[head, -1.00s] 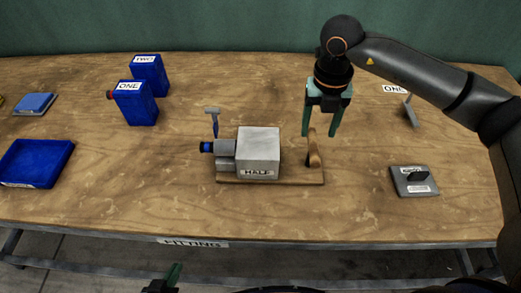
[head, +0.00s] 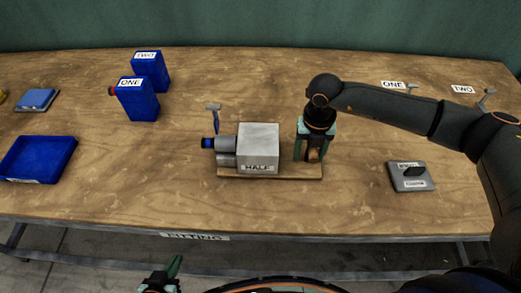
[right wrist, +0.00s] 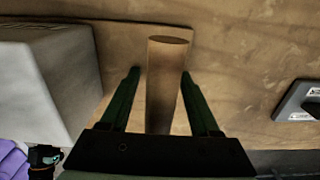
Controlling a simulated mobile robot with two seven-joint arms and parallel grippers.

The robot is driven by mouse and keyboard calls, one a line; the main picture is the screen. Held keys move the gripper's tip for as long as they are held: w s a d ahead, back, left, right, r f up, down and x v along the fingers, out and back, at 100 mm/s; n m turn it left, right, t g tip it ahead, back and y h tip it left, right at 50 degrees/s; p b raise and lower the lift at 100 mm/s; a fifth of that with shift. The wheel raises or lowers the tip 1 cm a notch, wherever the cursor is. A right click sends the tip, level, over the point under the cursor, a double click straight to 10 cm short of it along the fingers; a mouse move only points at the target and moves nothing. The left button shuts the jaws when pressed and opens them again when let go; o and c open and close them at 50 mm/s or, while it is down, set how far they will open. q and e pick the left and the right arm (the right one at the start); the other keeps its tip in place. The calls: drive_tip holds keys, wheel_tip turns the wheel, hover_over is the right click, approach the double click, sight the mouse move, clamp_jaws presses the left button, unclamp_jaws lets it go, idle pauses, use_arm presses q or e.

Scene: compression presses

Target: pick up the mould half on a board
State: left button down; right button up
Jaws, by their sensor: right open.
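The mould half (head: 258,148) is a grey block labelled HALF with a grey cylinder and blue end on its left. It sits on a wooden board (head: 290,173). A wooden handle (head: 313,155) stands at the board's right end. My right gripper (head: 312,157) is lowered over the handle, one finger on each side. In the right wrist view the handle (right wrist: 164,85) stands between the open fingers (right wrist: 160,80), with a gap on both sides. The block's side (right wrist: 55,80) shows on the left there. My left gripper (head: 165,275) is at the bottom edge, in front of the table; its jaw state is unclear.
A grey plate with a black knob (head: 411,176) lies to the right. Blue containers labelled ONE (head: 138,100) and TWO (head: 150,71) stand back left. A blue tray (head: 38,158) is at far left. A small hammer-like tool (head: 215,118) stands behind the cylinder.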

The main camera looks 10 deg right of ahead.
clamp_jaws()
idle(0.4)
idle(0.9)
drive_tip(key=shift+w+r, duration=0.1)
drive_tip(key=shift+r, duration=0.05)
